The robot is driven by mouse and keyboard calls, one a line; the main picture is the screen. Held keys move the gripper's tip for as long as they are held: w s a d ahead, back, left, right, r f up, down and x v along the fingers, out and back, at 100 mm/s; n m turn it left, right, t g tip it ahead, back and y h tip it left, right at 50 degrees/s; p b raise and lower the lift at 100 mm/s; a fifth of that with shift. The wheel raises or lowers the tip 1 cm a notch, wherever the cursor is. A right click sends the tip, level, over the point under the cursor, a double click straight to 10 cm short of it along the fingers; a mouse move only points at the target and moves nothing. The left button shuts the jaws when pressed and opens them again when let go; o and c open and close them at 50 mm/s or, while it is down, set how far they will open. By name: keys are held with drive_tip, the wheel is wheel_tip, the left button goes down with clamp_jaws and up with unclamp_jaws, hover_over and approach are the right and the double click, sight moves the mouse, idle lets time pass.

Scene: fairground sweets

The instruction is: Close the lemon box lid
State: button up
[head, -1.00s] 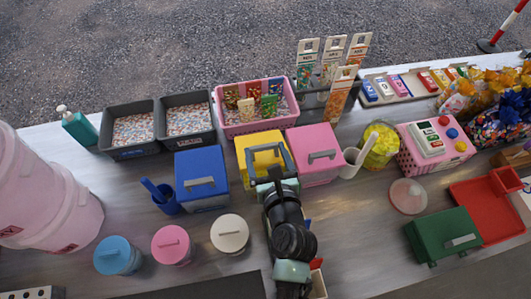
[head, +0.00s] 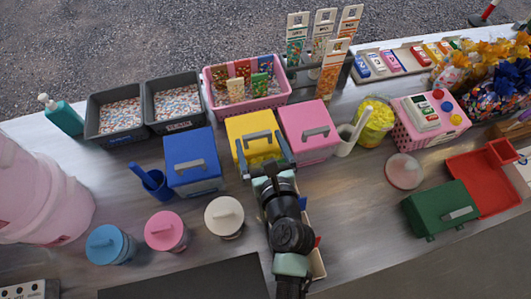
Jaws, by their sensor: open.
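The lemon box (head: 240,128) is the yellow box in the middle of the row of lidded boxes in the head view. Its yellow lid carries a grey handle (head: 258,135) and looks tilted up at the back. Textured yellow shows below the handle, probably sweets inside; the exact lid angle is hard to tell. My gripper (head: 265,160) is open and empty at the near side of this box, one finger towards each side. My gripper and arm hide the box's front, and I cannot tell whether a finger touches it.
A blue box (head: 193,155) stands close on the left and a pink box (head: 308,125) close on the right. A pink basket (head: 222,107) is behind. Blue (head: 108,244), pink (head: 165,231) and cream (head: 224,216) lidded jars stand at the front left.

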drive_tip(key=shift+b+v, duration=0.95)
drive_tip(key=shift+v, duration=5.45)
drive_tip(key=shift+d+f, duration=0.1)
drive_tip(key=shift+c, duration=0.2)
